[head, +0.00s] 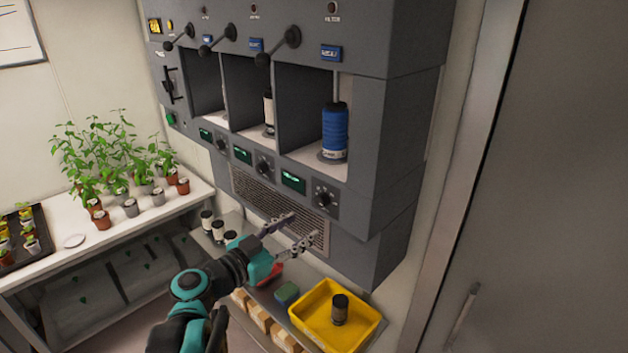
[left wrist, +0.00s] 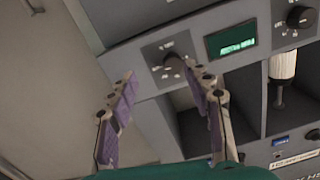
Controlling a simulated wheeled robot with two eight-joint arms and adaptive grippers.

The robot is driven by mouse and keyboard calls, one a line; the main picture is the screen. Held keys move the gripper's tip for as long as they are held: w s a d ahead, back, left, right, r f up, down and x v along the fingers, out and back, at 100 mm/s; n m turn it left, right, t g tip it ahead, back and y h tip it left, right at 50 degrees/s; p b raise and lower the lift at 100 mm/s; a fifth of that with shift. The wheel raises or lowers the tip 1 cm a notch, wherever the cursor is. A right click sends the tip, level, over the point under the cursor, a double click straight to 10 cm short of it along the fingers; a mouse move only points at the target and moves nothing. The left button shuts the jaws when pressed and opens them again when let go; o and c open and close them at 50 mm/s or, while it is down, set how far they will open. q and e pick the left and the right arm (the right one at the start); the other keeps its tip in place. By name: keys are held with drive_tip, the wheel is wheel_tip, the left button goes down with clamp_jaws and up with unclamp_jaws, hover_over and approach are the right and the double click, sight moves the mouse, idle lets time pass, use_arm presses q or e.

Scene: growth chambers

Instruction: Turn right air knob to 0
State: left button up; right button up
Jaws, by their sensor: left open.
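The right air knob (head: 324,198) is a black dial on a dark plate at the lower right of the grey chamber unit, beside a green display (head: 293,182). In the left wrist view, which is turned upside down, the knob (left wrist: 171,64) shows with pale scale marks around it. The display (left wrist: 230,40) is at its right there; the exact setting is too small to read. My left gripper (head: 305,227) is open and empty, below and in front of the knob. In the left wrist view the fingertips (left wrist: 159,73) appear on either side of the knob, apart from it. My right gripper is not in view.
Two more knobs (head: 264,165) (head: 221,144) sit further left on the unit. A blue spool-like cylinder (head: 335,132) stands in the right bay. Below are a yellow tray (head: 366,342) and several jars. Potted plants (head: 100,165) stand on the left bench. A grey door is at right.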

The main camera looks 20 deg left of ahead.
sight(318, 203)
use_arm(q)
drive_tip(key=shift+t, duration=0.4)
drive_tip(key=w, duration=0.2)
drive_tip(key=w+d+r, duration=0.1)
drive_tip(key=w, duration=0.2)
drive_tip(key=w+r, duration=0.1)
drive_tip(key=w, duration=0.1)
drive_tip(key=shift+w+d, duration=0.2)
drive_tip(key=shift+w, duration=0.1)
clamp_jaws()
